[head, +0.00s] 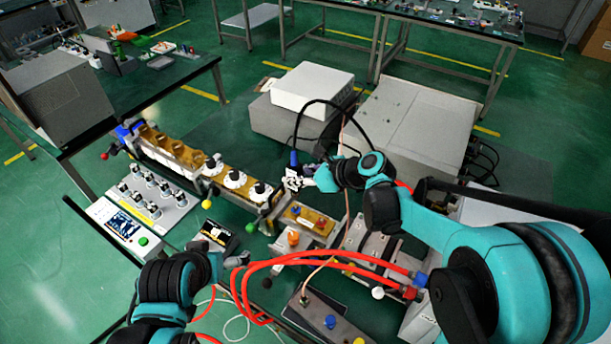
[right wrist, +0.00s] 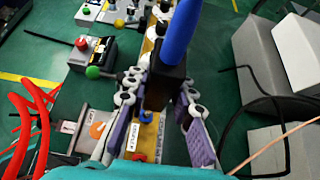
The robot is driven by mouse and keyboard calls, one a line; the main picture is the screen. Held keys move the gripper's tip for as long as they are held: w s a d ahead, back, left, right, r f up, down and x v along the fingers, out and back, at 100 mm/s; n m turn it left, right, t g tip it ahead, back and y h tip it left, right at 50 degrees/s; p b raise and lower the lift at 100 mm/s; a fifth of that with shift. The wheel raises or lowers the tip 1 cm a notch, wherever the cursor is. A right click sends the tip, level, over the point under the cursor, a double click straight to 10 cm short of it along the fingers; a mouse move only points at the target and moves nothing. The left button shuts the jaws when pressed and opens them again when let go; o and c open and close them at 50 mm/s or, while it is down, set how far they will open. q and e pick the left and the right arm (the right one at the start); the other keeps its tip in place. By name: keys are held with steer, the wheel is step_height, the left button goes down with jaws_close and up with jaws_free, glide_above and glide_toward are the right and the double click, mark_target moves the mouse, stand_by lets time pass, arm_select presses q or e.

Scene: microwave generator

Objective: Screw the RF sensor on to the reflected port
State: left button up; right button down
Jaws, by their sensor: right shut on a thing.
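My right gripper (head: 296,181) is shut on the RF sensor (head: 293,158), which has a dark body and a blue upper part with a black cable. In the right wrist view the sensor (right wrist: 165,86) hangs between the fingers of my right gripper (right wrist: 168,118). Below it is a gold block (head: 311,215) with a small blue port (right wrist: 147,116) and a red one (right wrist: 141,157). The sensor's lower end appears close to the blue port, but I cannot tell whether they touch. Port labels are unreadable. My left gripper (head: 238,259) is low at centre left; its fingers are unclear.
The long gold waveguide (head: 180,150) with white and black knobs runs to the upper left. A control panel (head: 120,222) stands at left. Red hoses (head: 262,265) arch across the front. White and grey boxes (head: 313,88) stand behind. Green floor is clear at far left.

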mark_target(296, 192)
steer(key=shift+s+a, duration=0.1)
steer(key=shift+f, duration=0.1)
steer(key=shift+f, duration=0.15)
steer(key=shift+f+b, duration=2.3)
steer(key=shift+f, duration=0.35)
steer(key=shift+f+b, duration=0.5)
stand_by(0.3)
steer(key=c, duration=1.2)
jaws_free()
steer(key=v, duration=1.2)
